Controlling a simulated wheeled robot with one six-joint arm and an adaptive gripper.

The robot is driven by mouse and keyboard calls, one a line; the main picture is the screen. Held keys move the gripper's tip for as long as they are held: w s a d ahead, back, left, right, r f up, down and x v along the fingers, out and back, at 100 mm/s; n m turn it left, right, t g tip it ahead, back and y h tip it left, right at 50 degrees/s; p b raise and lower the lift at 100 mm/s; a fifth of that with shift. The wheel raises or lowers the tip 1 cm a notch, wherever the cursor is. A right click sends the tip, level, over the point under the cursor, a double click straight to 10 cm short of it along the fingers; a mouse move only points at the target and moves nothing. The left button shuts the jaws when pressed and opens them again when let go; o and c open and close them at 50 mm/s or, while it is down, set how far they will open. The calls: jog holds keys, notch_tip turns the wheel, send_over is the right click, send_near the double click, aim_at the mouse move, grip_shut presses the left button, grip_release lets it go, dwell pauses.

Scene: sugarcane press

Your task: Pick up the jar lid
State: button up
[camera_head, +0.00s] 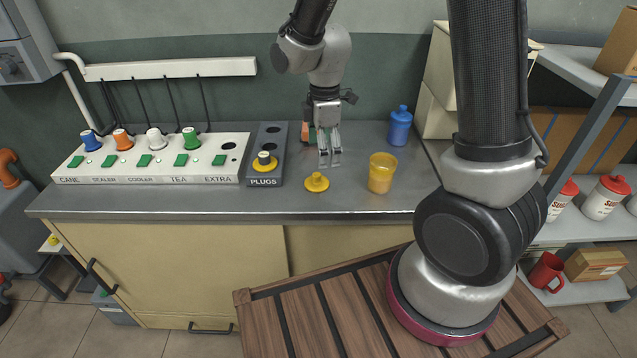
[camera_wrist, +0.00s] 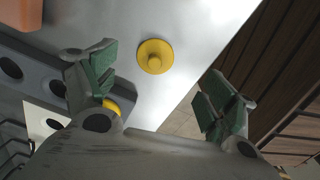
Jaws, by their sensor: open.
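The jar lid (camera_head: 316,182) is a round yellow disc with a small knob on top, lying on the metal counter near its front edge. It also shows in the wrist view (camera_wrist: 155,56), upper middle, seen from above. My gripper (camera_head: 329,160) hangs above the counter, just behind and slightly right of the lid in the head view. Its two green-padded fingers are spread wide with nothing between them. In the wrist view the lid lies beyond and between the fingers, not touching them. A yellow open jar (camera_head: 382,173) stands to the right of the lid.
A blue lidded jar (camera_head: 400,126) stands behind the yellow jar. The grey plugs tray (camera_head: 254,171), holding a yellow plug (camera_head: 265,161), lies left of the lid. Farther left is the labelled socket panel (camera_head: 150,172). An orange block (camera_head: 305,131) stands behind my gripper. Counter around the lid is bare.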

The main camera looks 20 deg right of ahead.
aim_at(318, 174)
jog(key=shift+n, duration=0.3)
jog(key=f, duration=0.3)
jog(key=a+f, duration=0.1)
jog(key=f, duration=0.5)
jog(key=shift+w+a, duration=0.15)
jog(key=shift+w, duration=0.2)
jog(key=shift+c, duration=0.4)
jog(key=shift+r, duration=0.1)
jog(key=c, duration=0.8)
